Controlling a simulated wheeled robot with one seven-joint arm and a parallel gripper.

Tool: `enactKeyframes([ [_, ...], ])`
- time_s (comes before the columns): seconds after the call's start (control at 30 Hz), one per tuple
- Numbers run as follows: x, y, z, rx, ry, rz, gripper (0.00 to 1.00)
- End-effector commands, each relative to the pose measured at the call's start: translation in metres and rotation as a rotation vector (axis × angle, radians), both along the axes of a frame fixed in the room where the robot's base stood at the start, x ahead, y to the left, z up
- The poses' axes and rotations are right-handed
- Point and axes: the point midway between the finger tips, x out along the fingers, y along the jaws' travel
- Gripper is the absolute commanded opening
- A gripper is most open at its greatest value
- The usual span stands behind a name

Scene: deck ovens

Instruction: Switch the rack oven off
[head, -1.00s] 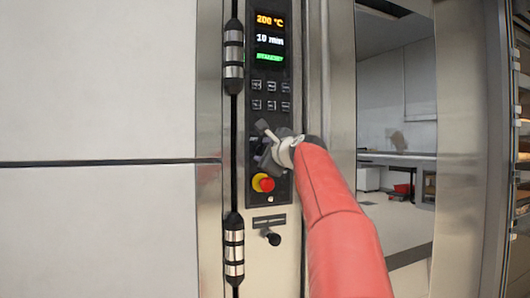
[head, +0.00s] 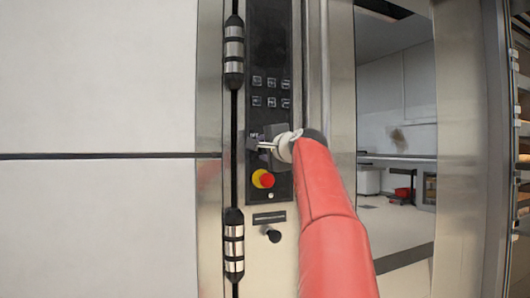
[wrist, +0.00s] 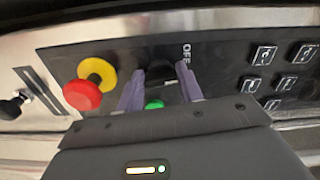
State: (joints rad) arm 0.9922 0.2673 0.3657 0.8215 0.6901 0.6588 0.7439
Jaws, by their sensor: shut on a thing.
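The rack oven's control panel (head: 271,55) is a tall black strip in the head view. Its display area at the top is dark. My gripper (head: 257,143) is at the lower part of the panel, just above the red emergency button on its yellow ring (head: 263,179). In the wrist view my gripper (wrist: 160,88) has its two purple-grey fingers around a dark rotary switch (wrist: 160,73) and is shut on it. The label OFF is printed beside the right finger. My fingers and wrist hide much of the switch.
Several square buttons (wrist: 263,55) lie to the right of the switch in the wrist view. A black knob (head: 273,235) sits below the panel. A vertical black bar with metal collars (head: 234,130) runs left of it. A glass door (head: 395,110) is at right.

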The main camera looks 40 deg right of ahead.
Motion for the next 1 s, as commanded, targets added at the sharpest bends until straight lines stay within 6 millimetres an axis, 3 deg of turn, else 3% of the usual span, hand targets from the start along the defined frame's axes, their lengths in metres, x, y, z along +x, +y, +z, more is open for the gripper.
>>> enactKeyframes([
  [0.5,0.0003,-0.0008,-0.0034,-0.323,0.081,0.001,0.14],
  [1.0,0.0003,-0.001,-0.0033,-0.383,0.097,0.001,0.14],
])
